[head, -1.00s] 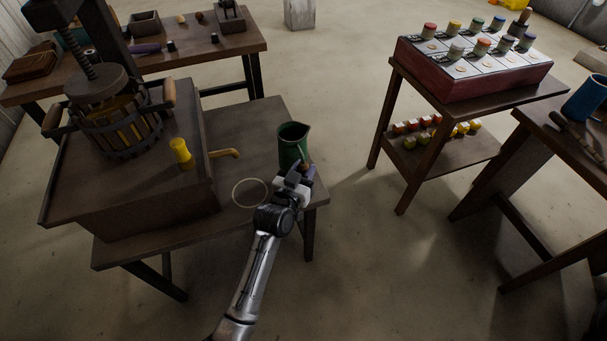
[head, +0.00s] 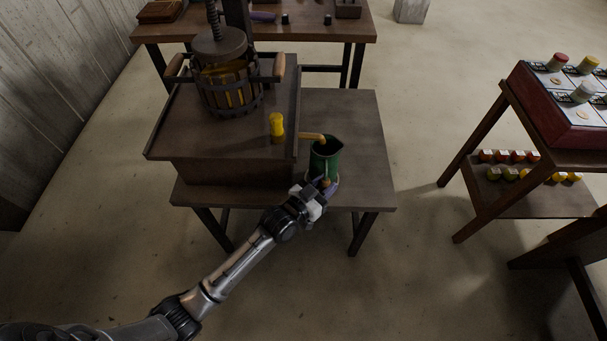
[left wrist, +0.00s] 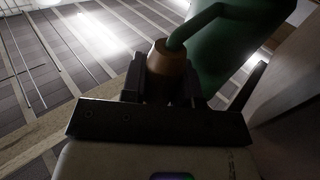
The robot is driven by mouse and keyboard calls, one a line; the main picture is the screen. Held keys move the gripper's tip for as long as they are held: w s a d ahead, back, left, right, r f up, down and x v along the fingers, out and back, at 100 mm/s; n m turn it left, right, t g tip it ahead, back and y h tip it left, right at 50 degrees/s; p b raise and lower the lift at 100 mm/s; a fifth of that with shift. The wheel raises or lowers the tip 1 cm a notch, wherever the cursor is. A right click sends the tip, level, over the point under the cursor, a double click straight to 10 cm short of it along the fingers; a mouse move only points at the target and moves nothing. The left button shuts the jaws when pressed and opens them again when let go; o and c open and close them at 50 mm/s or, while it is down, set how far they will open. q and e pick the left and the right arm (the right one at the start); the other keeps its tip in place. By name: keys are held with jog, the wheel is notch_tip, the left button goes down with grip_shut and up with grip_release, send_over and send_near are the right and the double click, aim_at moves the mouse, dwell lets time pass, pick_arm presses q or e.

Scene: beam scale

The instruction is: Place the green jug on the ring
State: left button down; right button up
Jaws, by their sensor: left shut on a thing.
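The green jug (head: 325,160) stands upright beside the press, under or just next to its wooden spout (head: 312,137). My left gripper (head: 322,187) is shut on the brown grip of the jug's handle. The left wrist view shows the fingers around this brown grip (left wrist: 166,68), with the green jug body (left wrist: 235,45) behind it. A pale bit of the ring (head: 307,179) shows at the jug's lower left; the rest is hidden by the jug and gripper. I cannot tell whether the jug touches the table. My right gripper is not in view.
The low table (head: 365,150) is clear on the right. A stand with a red box (head: 560,110) is further right.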

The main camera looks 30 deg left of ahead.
pick_arm(q)
jog(key=shift+r, duration=0.35)
jog(key=shift+f+b, duration=0.75)
jog(key=shift+f, duration=0.7)
jog(key=shift+f, duration=0.15)
jog(key=c, duration=0.9)
grip_release()
jog(key=shift+o, duration=0.2)
